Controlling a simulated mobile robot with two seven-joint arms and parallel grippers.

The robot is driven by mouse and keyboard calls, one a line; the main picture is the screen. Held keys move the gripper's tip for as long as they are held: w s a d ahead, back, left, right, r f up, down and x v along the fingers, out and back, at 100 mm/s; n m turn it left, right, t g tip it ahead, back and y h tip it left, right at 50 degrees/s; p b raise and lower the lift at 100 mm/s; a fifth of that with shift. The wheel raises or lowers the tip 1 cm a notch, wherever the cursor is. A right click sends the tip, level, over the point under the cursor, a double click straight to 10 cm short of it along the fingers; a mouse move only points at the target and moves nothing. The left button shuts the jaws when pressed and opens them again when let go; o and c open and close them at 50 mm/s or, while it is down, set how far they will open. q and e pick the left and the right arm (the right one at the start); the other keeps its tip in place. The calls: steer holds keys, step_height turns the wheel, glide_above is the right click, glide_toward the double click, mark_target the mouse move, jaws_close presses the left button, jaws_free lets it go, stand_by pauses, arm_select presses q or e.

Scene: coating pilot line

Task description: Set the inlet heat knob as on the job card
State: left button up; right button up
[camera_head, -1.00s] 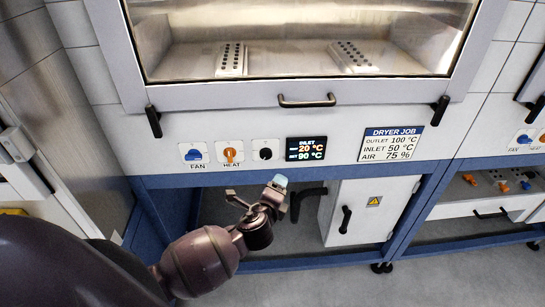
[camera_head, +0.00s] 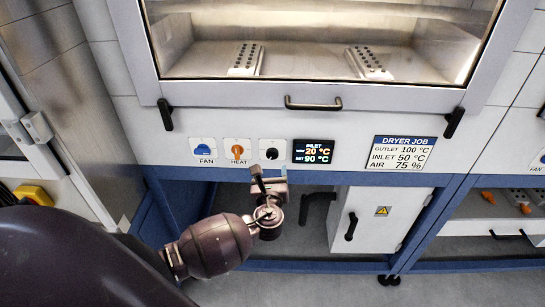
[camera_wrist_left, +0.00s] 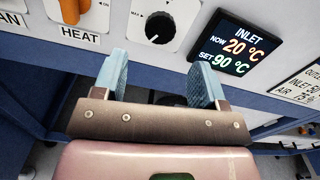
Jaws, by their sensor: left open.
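The inlet heat knob (camera_head: 272,153) is a small black dial on a white plate, between the orange HEAT switch (camera_head: 237,151) and the inlet display (camera_head: 312,152). The display reads NOW 20 °C and SET 90 °C. The job card (camera_head: 400,153) reads OUTLET 100 °C, INLET 50 °C, AIR 75 %. My left gripper (camera_head: 268,180) is open and empty just below the knob. In the left wrist view the knob (camera_wrist_left: 160,27) lies ahead, between and beyond the blue fingertips (camera_wrist_left: 160,75), not touched. My right gripper is not in view.
A blue FAN switch (camera_head: 203,148) sits left of HEAT. The dryer door with its bar handle (camera_head: 313,103) is above the panel. A blue frame rail (camera_head: 350,178) runs below it. A white cabinet (camera_head: 385,218) stands under the bench at right.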

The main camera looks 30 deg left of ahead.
mark_target(272, 157)
arm_select(q)
steer(key=x, duration=0.7)
steer(key=shift+w, duration=0.2)
steer(key=c, duration=0.9)
